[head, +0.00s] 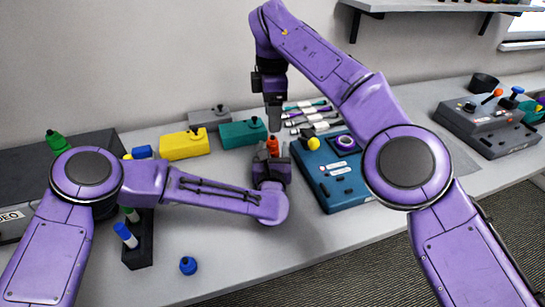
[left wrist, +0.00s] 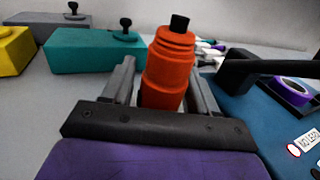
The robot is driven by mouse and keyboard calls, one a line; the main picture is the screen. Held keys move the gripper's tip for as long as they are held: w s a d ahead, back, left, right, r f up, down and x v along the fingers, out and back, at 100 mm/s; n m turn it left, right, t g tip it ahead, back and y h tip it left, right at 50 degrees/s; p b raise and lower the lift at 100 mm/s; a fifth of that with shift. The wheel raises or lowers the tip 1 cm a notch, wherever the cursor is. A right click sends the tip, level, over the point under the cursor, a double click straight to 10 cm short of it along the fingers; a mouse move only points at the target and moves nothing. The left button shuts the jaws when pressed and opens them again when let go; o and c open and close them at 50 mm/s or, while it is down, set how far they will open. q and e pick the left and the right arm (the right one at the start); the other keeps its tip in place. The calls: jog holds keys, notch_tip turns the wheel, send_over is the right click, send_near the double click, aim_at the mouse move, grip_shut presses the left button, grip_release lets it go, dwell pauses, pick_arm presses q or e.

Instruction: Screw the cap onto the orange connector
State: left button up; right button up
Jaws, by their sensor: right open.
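The orange connector (head: 272,146) stands upright between the fingers of my left gripper (head: 270,162). In the left wrist view the connector (left wrist: 168,75) has a ridged orange upper part and a small black piece on top. The left gripper's fingers (left wrist: 160,95) lie on both sides of its lower body, closed around it. My right gripper (head: 274,124) points down, open, just above the connector. I see nothing between its fingers. I cannot tell whether the ridged top is a separate cap.
A teal box (head: 243,134) and a yellow box (head: 184,144) stand behind to the left. A blue case (head: 330,180) with a purple tape roll (head: 345,142) is close on the right. A blue cap (head: 188,265) lies at the front left. The front table is mostly clear.

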pick_arm(q)
jog(key=shift+o, duration=0.4)
jog(key=shift+s, duration=0.15)
pick_arm(e)
jog(key=shift+f, duration=0.1)
pick_arm(q)
jog(key=shift+s+f, duration=0.1)
jog(key=shift+s, duration=0.25)
pick_arm(e)
jog(key=shift+f, duration=0.1)
pick_arm(q)
jog(key=s+b, duration=0.2)
jog(key=s, duration=0.6)
jog(key=shift+s+a, duration=0.1)
jog(key=shift+s, duration=0.05)
pick_arm(e)
jog(key=shift+f, duration=0.95)
pick_arm(q)
jog(key=shift+s+a, duration=0.1)
jog(key=shift+s, duration=0.55)
pick_arm(e)
jog(key=shift+f, duration=0.1)
